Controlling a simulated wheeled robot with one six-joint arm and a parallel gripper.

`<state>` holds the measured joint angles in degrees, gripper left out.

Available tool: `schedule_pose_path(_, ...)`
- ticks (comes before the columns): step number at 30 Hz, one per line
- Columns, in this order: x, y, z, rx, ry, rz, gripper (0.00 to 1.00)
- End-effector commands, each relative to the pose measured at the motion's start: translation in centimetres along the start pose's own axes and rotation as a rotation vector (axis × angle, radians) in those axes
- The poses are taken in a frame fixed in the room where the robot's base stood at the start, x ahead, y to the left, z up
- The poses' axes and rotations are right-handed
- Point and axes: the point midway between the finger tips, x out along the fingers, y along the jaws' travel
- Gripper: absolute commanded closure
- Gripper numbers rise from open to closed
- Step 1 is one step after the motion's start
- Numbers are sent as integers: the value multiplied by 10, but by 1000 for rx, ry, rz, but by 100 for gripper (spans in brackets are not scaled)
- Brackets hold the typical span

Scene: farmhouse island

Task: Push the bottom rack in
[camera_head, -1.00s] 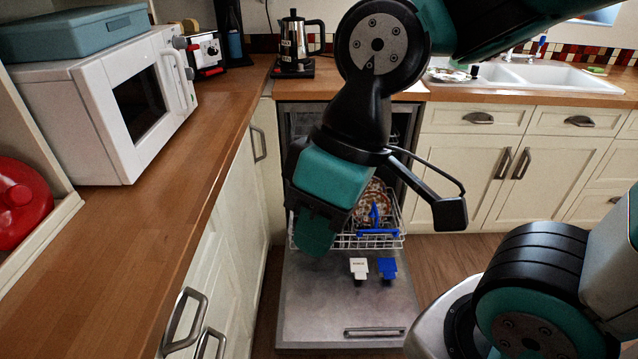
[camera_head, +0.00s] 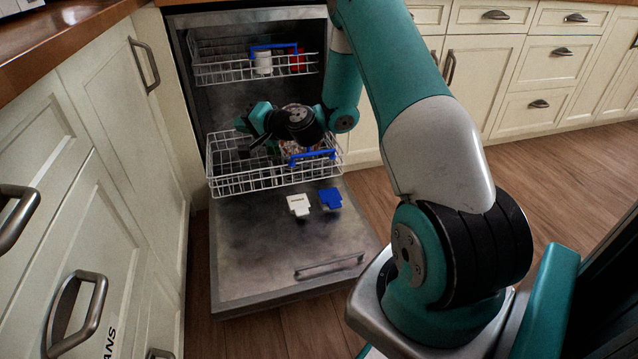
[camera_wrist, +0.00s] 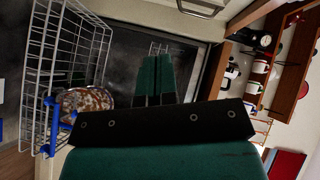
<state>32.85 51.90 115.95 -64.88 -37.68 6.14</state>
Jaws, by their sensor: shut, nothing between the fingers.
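The bottom rack (camera_head: 235,183) is a white wire basket with a blue handle (camera_head: 312,157). In the head view it stands pulled out over the lowered dishwasher door (camera_head: 270,240). A patterned dish in it is partly hidden by my arm; the dish (camera_wrist: 86,100) shows better in the wrist view. My gripper (camera_wrist: 153,62) is shut and empty, its teal fingers pointing toward the dark dishwasher inside. In the wrist view the rack (camera_wrist: 60,45) is left of the fingers, with a gap between. In the head view my gripper (camera_head: 250,122) is over the rack's back part; contact cannot be told.
The upper rack (camera_head: 222,70) holds a white cup (camera_head: 263,63) and a red item (camera_head: 298,60). A white tab (camera_head: 298,205) and a blue tab (camera_head: 331,198) show at the door. Cabinets flank the dishwasher on both sides.

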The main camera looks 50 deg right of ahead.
Motion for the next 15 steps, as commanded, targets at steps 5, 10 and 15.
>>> schedule_pose_path(5,-24,192,-57,240,396,24,100)
schedule_pose_path(10,-66,301,-83,386,673,45,100)
schedule_pose_path(15,-88,340,-89,445,789,55,100)
